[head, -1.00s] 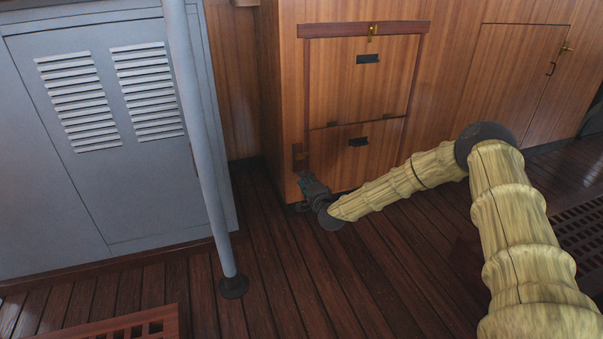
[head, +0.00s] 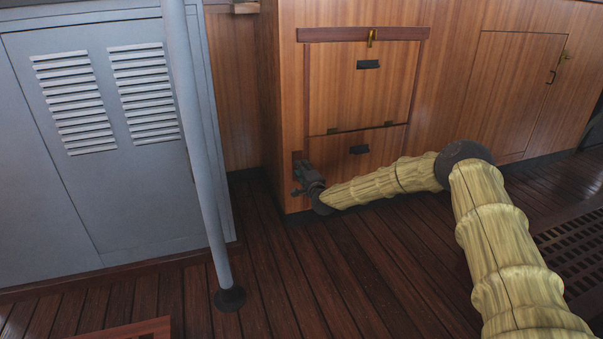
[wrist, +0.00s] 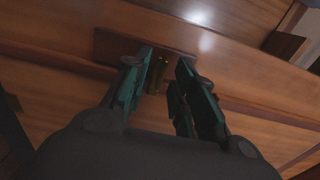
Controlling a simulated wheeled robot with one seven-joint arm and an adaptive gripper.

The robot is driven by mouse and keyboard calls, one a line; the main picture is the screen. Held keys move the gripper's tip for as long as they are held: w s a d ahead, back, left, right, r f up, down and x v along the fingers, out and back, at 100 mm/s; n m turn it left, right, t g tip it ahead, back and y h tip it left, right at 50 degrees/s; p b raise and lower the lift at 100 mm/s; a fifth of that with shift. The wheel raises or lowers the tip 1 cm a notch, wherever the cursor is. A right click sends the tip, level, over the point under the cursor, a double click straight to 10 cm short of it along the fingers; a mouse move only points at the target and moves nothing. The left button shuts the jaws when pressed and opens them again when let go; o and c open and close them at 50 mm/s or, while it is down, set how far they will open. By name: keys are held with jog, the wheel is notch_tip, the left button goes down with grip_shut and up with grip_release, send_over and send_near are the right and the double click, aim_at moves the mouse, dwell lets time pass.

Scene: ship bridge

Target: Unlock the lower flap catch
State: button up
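In the wrist view the plate (wrist: 112,47) carries a small brass catch (wrist: 157,74). My gripper (wrist: 164,64) is open there, its two teal-lined fingers standing on either side of the catch. The catch is narrower than the gap. I cannot tell whether either finger touches it.
An upper flap (head: 335,90) with a brass catch (head: 371,38) on top sits above. A grey post (head: 207,160) and a grey louvred locker (head: 100,130) stand to the left. The plank floor (head: 330,270) before the cabinet is clear apart from my arm.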

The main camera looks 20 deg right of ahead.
jog(key=shift+w, duration=0.45)
grip_shut()
